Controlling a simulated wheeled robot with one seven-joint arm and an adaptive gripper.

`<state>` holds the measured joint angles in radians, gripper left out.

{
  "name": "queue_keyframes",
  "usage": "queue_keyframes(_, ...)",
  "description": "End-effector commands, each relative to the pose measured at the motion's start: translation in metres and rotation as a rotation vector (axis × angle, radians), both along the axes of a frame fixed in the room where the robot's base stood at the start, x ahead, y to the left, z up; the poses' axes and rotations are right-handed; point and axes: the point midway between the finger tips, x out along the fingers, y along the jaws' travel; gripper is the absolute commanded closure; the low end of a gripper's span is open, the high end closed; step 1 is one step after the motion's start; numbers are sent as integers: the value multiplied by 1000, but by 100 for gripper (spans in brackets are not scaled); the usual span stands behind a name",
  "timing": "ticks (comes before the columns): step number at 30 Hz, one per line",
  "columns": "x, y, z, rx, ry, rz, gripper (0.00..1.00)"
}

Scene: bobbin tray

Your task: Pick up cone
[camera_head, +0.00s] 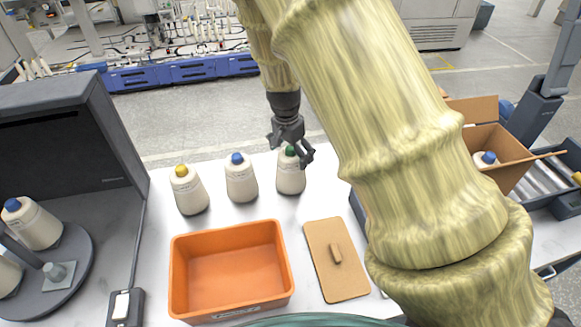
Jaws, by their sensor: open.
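Three pale yarn cones stand upright in a row on the white table: a yellow-topped cone (188,192) at left, a blue-topped cone (241,180) in the middle and a green-topped cone (290,177) at right. My gripper (291,157) is open at the green-topped cone's top, with its fingers pointing down. One finger shows to the right of the green tip and one to its left. Whether the fingers touch the cone I cannot tell. My arm comes down from the upper right.
An empty orange tray (281,262) sits in front of the cones, with a brown board (326,282) with a handle to its right. A dark cabinet (110,150) stands at left. A cardboard box (508,172) holding a blue-topped cone is at right.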

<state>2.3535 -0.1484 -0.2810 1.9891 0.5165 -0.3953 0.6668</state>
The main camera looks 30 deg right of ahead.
Motion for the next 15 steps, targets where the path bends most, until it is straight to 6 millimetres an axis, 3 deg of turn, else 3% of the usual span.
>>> queue_keyframes(6,0,-2,-16,1,1,0,0)
queue_keyframes(15,0,-2,-19,0,1,1,0)
